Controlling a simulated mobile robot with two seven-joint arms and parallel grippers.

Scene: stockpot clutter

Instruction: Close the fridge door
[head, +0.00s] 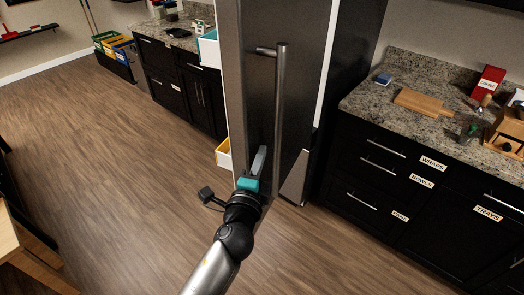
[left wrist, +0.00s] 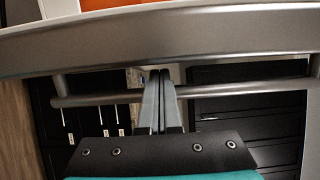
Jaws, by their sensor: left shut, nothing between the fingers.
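The fridge door (head: 258,85) stands open, a tall grey panel with its outer face and long vertical bar handle (head: 281,110) towards me. In the left wrist view the door (left wrist: 160,38) crosses the top, with the handle (left wrist: 225,90) running across below it. My left gripper (head: 260,158) is shut and empty, low beside the handle. Its closed fingers (left wrist: 158,85) overlap the handle bar and point at the door in the wrist view; I cannot tell whether they touch it. My right gripper is not in view.
A granite counter (head: 360,98) with a wooden board (head: 423,104) and a red box (head: 488,82) stands at right. White-walled bins (head: 209,50) show left of the door. A wooden table (head: 18,245) is at lower left. The floor (head: 110,160) at left is clear.

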